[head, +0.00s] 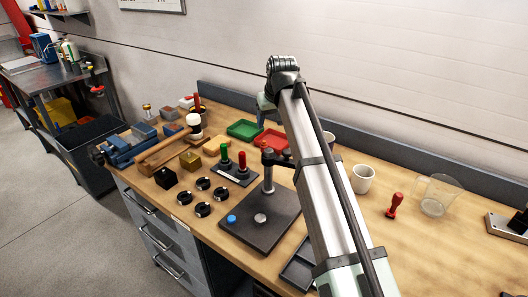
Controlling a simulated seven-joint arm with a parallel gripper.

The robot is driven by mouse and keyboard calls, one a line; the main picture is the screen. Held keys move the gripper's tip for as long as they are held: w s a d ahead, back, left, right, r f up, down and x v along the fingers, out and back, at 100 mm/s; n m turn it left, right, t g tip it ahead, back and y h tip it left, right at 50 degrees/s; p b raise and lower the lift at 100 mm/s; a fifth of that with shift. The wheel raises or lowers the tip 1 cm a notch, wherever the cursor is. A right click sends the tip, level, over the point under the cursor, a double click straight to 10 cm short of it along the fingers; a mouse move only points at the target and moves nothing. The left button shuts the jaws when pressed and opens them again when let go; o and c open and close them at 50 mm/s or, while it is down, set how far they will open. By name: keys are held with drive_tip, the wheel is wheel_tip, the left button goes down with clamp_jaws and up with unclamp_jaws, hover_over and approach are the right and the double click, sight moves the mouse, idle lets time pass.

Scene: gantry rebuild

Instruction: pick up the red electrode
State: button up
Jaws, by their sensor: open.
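In the head view, a red upright piece (242,159), which looks like the red electrode, stands on a small dark base (231,177). A green upright piece (224,154) stands on the same base, to its left. My arm rises from the lower right and bends at the top centre; a short pale part of it shows behind the bend. My gripper cannot be made out, so its place relative to the red piece is not shown.
A dark stand with a post (268,172) is right of the red piece. Several black round parts (203,209) lie in front. Green tray (243,129), red tray (270,141), mallet (165,151) and white cup (362,178) are around. A red-handled stamp-like tool (394,205) stands right of my arm.

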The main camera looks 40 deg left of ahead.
sight(264, 141)
drive_tip(key=shift+x, duration=6.15)
drive_tip(key=shift+s+a, duration=0.15)
drive_tip(key=shift+c, duration=0.5)
clamp_jaws()
